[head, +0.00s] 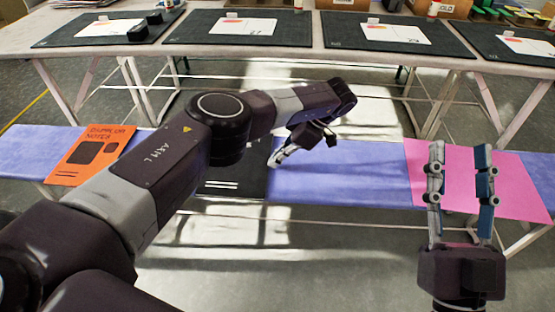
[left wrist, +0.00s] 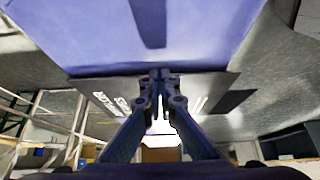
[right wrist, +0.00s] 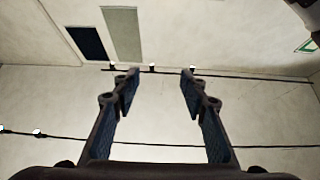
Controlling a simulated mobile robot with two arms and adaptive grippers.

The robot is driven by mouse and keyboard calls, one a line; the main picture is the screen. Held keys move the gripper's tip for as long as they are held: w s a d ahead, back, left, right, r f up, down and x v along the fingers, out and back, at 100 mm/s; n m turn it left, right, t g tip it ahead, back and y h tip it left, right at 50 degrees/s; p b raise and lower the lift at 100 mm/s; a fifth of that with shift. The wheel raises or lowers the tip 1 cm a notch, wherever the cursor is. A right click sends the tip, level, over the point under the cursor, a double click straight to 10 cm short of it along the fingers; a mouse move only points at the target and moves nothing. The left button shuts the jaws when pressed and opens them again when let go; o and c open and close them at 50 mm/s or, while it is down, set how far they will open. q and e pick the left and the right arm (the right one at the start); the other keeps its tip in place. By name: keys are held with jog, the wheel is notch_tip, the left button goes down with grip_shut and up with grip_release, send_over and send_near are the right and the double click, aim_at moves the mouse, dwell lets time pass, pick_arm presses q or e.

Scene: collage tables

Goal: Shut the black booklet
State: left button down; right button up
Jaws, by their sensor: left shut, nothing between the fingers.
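The black booklet (head: 232,183) lies on the purple-covered table, with white lines near its front edge. My left arm hides much of it in the head view, so I cannot tell how far open it is. In the left wrist view its dark cover (left wrist: 92,88) with white lettering spreads behind the fingers. My left gripper (head: 273,161) is shut and empty at the booklet's right side; its closed tips also show in the left wrist view (left wrist: 159,75). Contact is unclear. My right gripper (head: 459,150) is open and empty, upright in front of the pink sheet.
An orange booklet (head: 90,155) lies at the left of the purple table (head: 340,180). A pink sheet (head: 400,160) covers its right part. The purple stretch between the black booklet and the pink sheet is clear. A back table holds dark mats (head: 285,30) with papers.

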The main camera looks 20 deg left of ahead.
dwell(0.5)
pick_arm(q)
jog(key=shift+r, duration=0.2)
jog(key=shift+r+p, duration=0.5)
jog(key=shift+p, duration=0.05)
jog(key=shift+r, duration=0.1)
jog(key=v, duration=1.2)
pick_arm(e)
jog(key=shift+w+f+g+h, duration=0.2)
jog(key=shift+w+f+g, duration=0.3)
jog(key=shift+f, duration=0.35)
jog(key=shift+w+f+g+h, duration=0.2)
jog(key=shift+w+f+g, duration=0.25)
jog(key=shift+f, duration=0.45)
jog(key=shift+w+f+g+h, duration=0.2)
jog(key=shift+w+f+g, duration=0.3)
jog(key=shift+f, duration=0.35)
jog(key=shift+s, duration=0.1)
